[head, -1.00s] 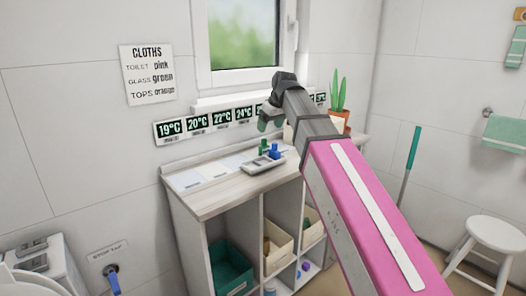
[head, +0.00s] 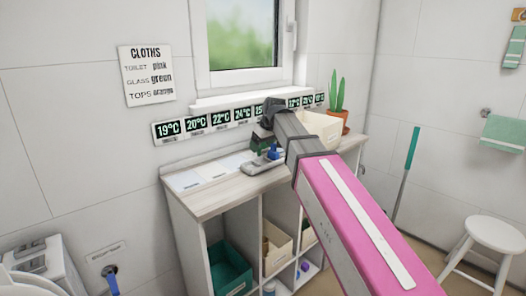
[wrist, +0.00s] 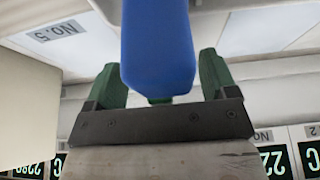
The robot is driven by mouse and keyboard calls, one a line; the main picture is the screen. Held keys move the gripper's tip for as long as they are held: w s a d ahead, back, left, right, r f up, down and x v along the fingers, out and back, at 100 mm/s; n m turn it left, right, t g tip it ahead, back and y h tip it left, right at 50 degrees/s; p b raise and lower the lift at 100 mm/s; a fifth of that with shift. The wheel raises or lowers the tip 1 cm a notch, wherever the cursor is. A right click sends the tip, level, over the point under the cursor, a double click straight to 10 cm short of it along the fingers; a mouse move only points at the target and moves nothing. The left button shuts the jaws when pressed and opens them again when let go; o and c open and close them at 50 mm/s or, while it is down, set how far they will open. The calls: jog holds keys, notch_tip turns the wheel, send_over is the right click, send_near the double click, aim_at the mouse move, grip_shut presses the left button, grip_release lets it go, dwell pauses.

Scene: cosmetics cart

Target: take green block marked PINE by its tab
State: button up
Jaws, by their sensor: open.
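My gripper (head: 262,142) is low over the small grey tray (head: 258,167) on the cart top, and its dark green fingers hide most of the place where the green block stands. In the wrist view my gripper (wrist: 160,62) is open, one green finger on each side. A small bit of green (wrist: 160,99) shows between the fingers, likely the green block; its tab and marking cannot be read. A blue block (head: 273,153) stands on the tray just right of my gripper. It fills the upper middle of the wrist view (wrist: 158,42), in front of the fingers.
A cream bin (head: 322,128) and a potted cactus (head: 337,98) stand at the right end of the top, near my arm. White labelled cards (head: 187,182) lie at the left, with free room. Temperature signs (head: 196,123) line the wall behind.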

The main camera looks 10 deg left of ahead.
jog(key=shift+w+a+f, duration=0.1)
jog(key=shift+w+f, duration=0.05)
jog(key=shift+f, duration=0.15)
jog(key=c, duration=1)
